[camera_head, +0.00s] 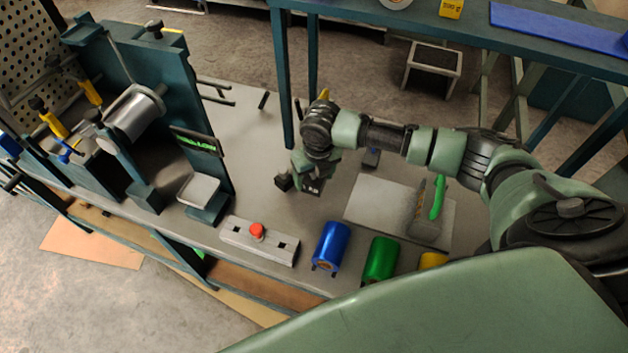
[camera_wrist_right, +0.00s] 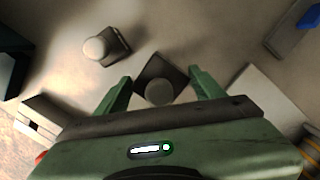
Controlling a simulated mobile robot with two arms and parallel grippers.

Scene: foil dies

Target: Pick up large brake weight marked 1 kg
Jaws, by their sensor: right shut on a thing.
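My right gripper (camera_head: 310,180) is low over the grey bench top, its fingers pointing down. In the right wrist view, its two green fingers (camera_wrist_right: 160,83) stand on either side of a dark square brake weight (camera_wrist_right: 152,70) with a round knob on top. The gripper is shut on this weight. A second, similar dark weight with a pale round knob (camera_wrist_right: 107,46) stands just apart from it; it also shows left of the gripper in the head view (camera_head: 283,182). I cannot read a mark on either weight. My left gripper is out of view.
A blue roll (camera_head: 331,246), a green roll (camera_head: 381,259) and a partly hidden yellow one line the front edge. A red-button box (camera_head: 235,233) sits left of them. A pale board (camera_head: 375,205) lies to the right. A tall machine (camera_head: 165,95) fills the left.

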